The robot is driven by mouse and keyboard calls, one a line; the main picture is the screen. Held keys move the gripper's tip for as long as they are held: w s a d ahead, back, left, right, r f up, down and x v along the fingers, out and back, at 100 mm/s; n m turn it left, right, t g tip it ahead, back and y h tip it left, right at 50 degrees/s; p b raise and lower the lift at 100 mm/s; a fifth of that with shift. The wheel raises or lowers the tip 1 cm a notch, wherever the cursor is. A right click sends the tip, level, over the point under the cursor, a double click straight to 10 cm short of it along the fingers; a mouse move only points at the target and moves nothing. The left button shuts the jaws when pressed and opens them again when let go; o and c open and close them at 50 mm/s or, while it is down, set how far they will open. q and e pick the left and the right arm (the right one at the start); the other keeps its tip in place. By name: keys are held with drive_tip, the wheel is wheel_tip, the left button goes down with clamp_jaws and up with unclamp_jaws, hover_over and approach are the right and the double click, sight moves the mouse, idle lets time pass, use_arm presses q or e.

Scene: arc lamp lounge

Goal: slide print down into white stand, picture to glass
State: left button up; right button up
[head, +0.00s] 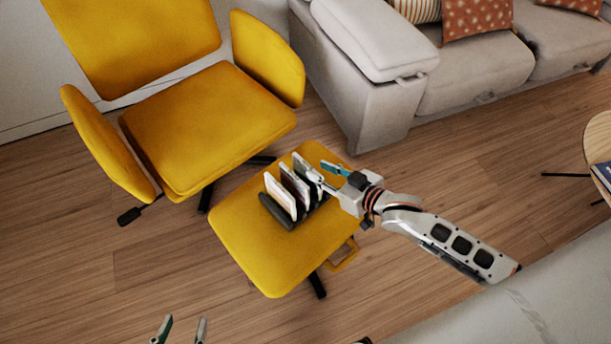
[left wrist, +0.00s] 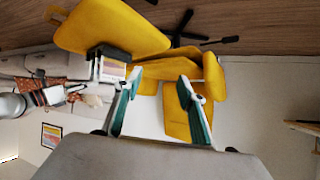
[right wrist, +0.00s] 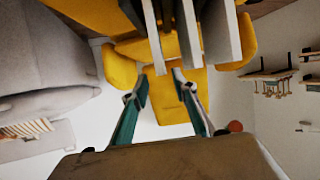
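A dark rack (head: 276,212) stands on the yellow ottoman and holds three thin upright panels side by side. The front panel (head: 280,196) has a pale edge and a pinkish picture; the middle panel (head: 294,186) looks darker. The rear panel (head: 307,167) is nearest my right gripper (head: 324,174). I cannot tell which is the print or the white stand. My right gripper is open beside the rear panel; its fingers (right wrist: 162,88) show apart below the panel edges in the right wrist view. My left gripper (head: 180,330) is open and empty, well away from the ottoman.
The yellow ottoman (head: 245,250) has bare cushion in front of the rack. A yellow armchair (head: 205,125) stands behind it, and a grey sofa (head: 380,100) is at the back right. A round table (head: 598,140) is at the right edge. Wood floor lies open between.

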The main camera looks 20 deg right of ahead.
sight(311, 168)
drive_tip(key=b+x, duration=0.1)
drive_tip(key=x, duration=0.1)
drive_tip(key=b+x, duration=0.1)
drive_tip(key=x, duration=0.2)
drive_tip(key=shift+s+a+f, duration=0.2)
drive_tip(key=shift+s+f, duration=0.05)
drive_tip(key=shift+w+a, duration=0.2)
drive_tip(key=shift+w, duration=0.25)
use_arm(q)
drive_tip(key=shift+w+d+r+n+h, duration=0.15)
drive_tip(key=shift+w+d+r, duration=0.1)
drive_tip(key=shift+d, duration=0.3)
drive_tip(key=shift+w+d+r+n+h, duration=0.15)
drive_tip(key=shift+d+r, duration=0.1)
drive_tip(key=shift+d, duration=0.25)
use_arm(e)
drive_tip(key=shift+w+r, duration=0.1)
clamp_jaws()
